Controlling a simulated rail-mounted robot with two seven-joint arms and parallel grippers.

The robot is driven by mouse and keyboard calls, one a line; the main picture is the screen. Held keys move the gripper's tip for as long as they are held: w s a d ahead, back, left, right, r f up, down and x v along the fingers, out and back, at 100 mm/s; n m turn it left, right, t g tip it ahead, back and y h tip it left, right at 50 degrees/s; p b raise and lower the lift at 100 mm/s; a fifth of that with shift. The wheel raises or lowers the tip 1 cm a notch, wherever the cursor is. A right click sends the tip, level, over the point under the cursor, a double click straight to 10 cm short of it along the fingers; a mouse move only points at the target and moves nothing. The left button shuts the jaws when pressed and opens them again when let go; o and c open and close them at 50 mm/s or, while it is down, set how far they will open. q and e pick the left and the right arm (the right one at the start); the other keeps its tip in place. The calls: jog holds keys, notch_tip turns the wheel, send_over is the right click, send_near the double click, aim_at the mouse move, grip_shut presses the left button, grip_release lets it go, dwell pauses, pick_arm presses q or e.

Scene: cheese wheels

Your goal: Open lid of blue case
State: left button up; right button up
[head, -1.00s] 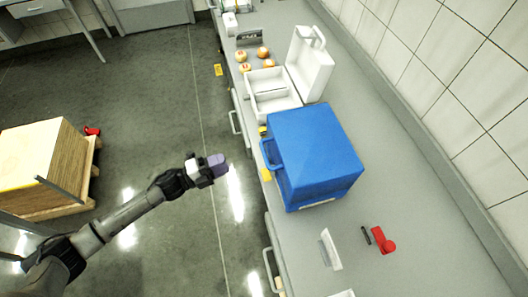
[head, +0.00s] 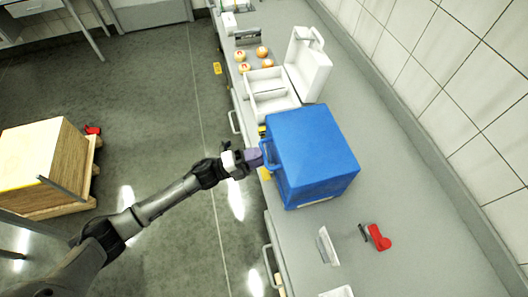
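The blue case (head: 312,150) stands on the grey counter with its lid closed. A blue handle (head: 269,155) sits on its left side. My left gripper (head: 257,158) reaches in from the left, with its purple-grey fingers right at the handle. I cannot tell whether it touches the handle or whether the fingers are apart. My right gripper is not in view.
An open white case (head: 270,95) stands behind the blue case on the counter (head: 400,200). Several orange and yellow round items (head: 262,52) lie farther back. A red object (head: 379,238) lies in front. A wooden crate (head: 40,155) stands on the floor at left.

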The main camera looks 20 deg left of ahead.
pick_arm(q)
jog(key=shift+x, duration=1.3)
grip_shut()
